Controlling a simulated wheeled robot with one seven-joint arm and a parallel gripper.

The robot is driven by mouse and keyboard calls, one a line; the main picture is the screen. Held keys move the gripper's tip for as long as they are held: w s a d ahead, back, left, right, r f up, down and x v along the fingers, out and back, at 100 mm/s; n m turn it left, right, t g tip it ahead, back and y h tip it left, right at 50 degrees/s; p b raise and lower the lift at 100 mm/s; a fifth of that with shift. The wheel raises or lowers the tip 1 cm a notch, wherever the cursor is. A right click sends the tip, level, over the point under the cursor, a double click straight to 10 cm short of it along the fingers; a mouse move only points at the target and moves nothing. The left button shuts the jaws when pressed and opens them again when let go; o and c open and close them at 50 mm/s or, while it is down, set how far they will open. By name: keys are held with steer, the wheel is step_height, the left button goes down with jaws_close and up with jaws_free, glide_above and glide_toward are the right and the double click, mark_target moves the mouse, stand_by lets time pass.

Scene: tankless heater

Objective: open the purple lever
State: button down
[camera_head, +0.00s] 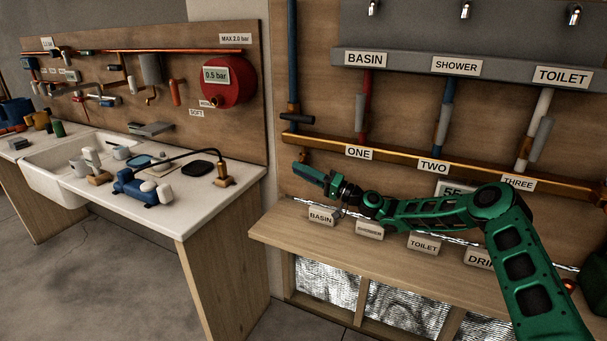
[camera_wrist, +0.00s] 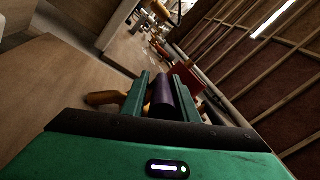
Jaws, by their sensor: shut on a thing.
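The purple lever (camera_wrist: 163,92) is a dark purple bar lying lengthwise between the two green fingers of my gripper (camera_wrist: 160,82) in the wrist view. My gripper is shut on it. The brass-coloured pipe piece (camera_wrist: 104,98) shows left of the lever and partly behind a finger. In the head view my gripper (camera_head: 308,172) points left, just below the left end of the copper pipe (camera_head: 400,166) and above the wooden ledge (camera_head: 300,236). I cannot make out the purple lever in the head view; my fingers seem to hide it.
A blue pipe (camera_head: 292,60) with a dark handle (camera_head: 297,118) stands just above my gripper. Label blocks, such as BASIN (camera_head: 321,216), line the ledge below. A white counter (camera_head: 205,205) with a sink (camera_head: 55,165) stands left, across a gap of open floor.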

steer(key=shift+r, duration=0.25)
steer(key=c, duration=1.5)
jaws_free()
steer(key=shift+s, duration=0.1)
steer(key=shift+f, duration=0.1)
steer(key=shift+d+f, duration=0.1)
steer(key=shift+d, duration=0.15)
steer(key=shift+v, duration=3.5)
